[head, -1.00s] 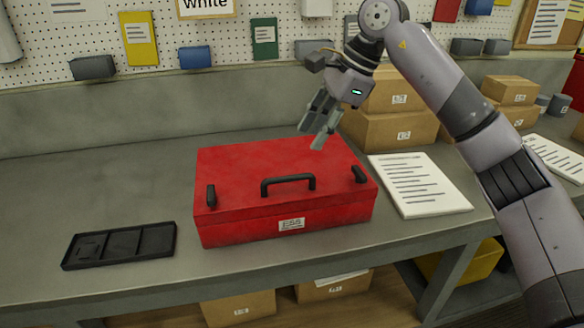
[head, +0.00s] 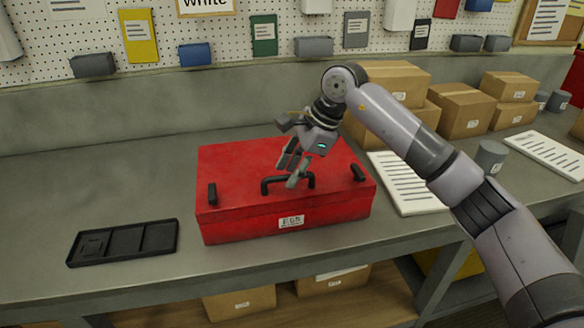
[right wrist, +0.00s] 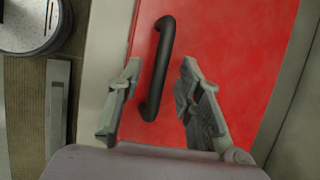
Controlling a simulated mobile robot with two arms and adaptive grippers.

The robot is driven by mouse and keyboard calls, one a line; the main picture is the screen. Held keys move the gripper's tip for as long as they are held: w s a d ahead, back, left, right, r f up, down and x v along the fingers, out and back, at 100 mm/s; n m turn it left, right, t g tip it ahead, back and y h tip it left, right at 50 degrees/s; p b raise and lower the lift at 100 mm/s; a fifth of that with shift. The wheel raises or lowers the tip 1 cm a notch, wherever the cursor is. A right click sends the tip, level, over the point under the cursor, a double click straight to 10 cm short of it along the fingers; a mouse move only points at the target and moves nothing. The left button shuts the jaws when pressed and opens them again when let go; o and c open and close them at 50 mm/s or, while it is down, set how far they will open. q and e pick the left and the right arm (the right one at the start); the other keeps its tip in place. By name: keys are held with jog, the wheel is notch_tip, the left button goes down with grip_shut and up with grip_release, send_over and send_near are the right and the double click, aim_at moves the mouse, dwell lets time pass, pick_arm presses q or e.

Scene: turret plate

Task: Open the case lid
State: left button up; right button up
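The red case (head: 240,225) stands shut on the workbench, its lid (head: 235,165) down. A black handle (head: 270,184) sits on the lid near its front edge, with a black latch on each side, left (head: 212,193) and right (head: 358,172). My right gripper (head: 290,178) is open, just above the handle. In the right wrist view the black handle (right wrist: 158,70) lies between the open fingers (right wrist: 155,105), nearer the left finger; I cannot tell whether it touches. The right finger hides part of the handle in the head view. My left gripper is not in view.
A black compartment tray (head: 125,242) lies left of the case on the grey bench (head: 60,190). Right of the case are a printed sheet (head: 405,185), a grey cup (head: 490,157) and cardboard boxes (head: 465,110). The bench behind the tray is clear.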

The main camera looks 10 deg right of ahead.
grip_shut()
dwell(0.7)
